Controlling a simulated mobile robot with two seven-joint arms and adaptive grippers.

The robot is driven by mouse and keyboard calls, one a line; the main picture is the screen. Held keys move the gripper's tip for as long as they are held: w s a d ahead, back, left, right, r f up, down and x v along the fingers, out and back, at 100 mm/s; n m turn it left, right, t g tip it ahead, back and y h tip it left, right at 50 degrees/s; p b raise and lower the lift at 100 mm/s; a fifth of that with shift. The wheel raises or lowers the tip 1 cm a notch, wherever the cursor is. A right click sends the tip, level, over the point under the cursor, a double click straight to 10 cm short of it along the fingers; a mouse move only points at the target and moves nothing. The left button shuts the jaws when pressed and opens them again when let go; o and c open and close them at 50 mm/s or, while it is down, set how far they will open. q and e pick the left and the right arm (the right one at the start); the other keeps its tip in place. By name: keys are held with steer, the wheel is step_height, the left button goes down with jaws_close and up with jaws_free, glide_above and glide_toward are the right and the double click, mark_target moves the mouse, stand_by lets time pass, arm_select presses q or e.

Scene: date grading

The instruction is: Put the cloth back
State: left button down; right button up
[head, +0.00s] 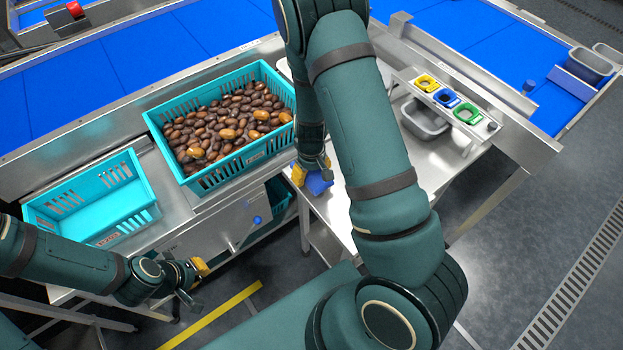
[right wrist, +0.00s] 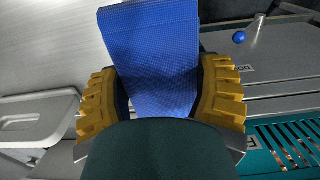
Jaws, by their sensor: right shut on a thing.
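The blue cloth (head: 318,184) is at the near left part of the white side table (head: 335,218), just right of the crate of dates. My right gripper (head: 305,175) is shut on it. In the right wrist view the cloth (right wrist: 152,55) is pinched between the two yellow fingers of my right gripper (right wrist: 160,98) and spreads out beyond them. I cannot tell whether it touches the table. My left gripper (head: 194,283) is low at the left, in front of the bench and away from the cloth; its fingers are too small to read.
A teal crate full of dates (head: 165,150) and an empty teal crate (head: 95,203) sit on the steel bench. A rack with yellow, blue and green openings (head: 408,78) and a grey tub (head: 425,122) stand at the right. Blue belts (head: 140,60) run behind.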

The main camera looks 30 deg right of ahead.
mark_target(311, 179)
step_height(311, 179, down, 3)
steer(key=shift+r+b, duration=0.2)
steer(key=shift+b, duration=0.1)
steer(key=shift+f, duration=0.3)
steer(key=shift+f, duration=0.1)
steer(key=o, duration=1.2)
steer(key=shift+o, duration=0.2)
